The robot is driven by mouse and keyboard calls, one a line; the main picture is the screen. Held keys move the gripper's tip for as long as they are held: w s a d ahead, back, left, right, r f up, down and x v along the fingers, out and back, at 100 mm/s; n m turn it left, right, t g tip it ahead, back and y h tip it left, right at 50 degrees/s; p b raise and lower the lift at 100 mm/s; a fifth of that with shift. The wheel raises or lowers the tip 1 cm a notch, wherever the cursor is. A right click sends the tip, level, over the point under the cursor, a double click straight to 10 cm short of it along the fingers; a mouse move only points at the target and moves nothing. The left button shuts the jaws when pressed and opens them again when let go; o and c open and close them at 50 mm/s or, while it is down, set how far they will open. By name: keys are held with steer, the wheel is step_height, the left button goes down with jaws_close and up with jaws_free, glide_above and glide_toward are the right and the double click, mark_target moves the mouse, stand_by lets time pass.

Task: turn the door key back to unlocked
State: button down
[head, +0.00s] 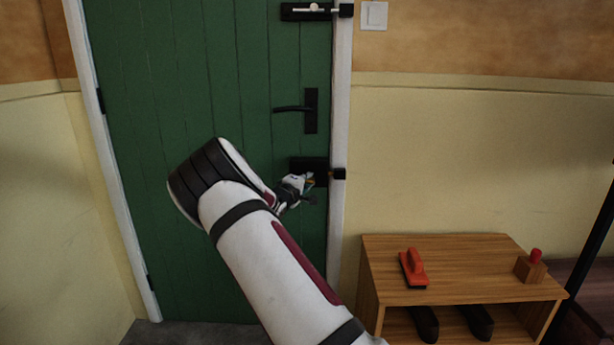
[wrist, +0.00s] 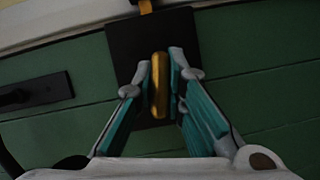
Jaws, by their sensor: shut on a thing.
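The green door (head: 180,90) fills the left of the head view, set in a white frame. A black lock plate (head: 302,164) sits on it below the handle. The key is a brass-coloured piece (wrist: 159,86) in front of the lock plate (wrist: 127,64) in the wrist view. My gripper (wrist: 161,85) is shut on the key, one finger on each side. In the head view my gripper (head: 300,186) is at the lock plate and mostly covers the key.
A black door handle (head: 295,108) is above the lock, and a bolt (head: 310,10) is at the top. A light switch (head: 374,15) is on the wall. A wooden shelf bench (head: 450,290) at lower right bears a red-handled brush (head: 413,268) and a block with a red knob (head: 532,265).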

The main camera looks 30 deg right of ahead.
steer(key=m+y+p, duration=0.2)
steer(key=m+p, duration=0.1)
steer(key=shift+r+m, duration=0.1)
steer(key=shift+m, duration=0.2)
steer(key=m+y, duration=0.1)
steer(key=m, duration=0.1)
steer(key=shift+m, duration=0.4)
steer(key=m+y+b, duration=0.2)
steer(key=b, duration=0.1)
steer(key=shift+f+t, duration=0.2)
steer(key=shift+t, duration=0.1)
steer(key=m+y+b, duration=0.1)
steer(key=m+b, duration=0.1)
steer(key=b, duration=0.2)
steer(key=shift+t, duration=0.4)
steer(key=shift+m+y+b, duration=0.3)
steer(key=shift+m+b, duration=0.1)
steer(key=shift+b, duration=0.5)
steer(key=shift+r, duration=0.1)
steer(key=c, duration=1.6)
jaws_free()
steer(key=shift+c, duration=0.2)
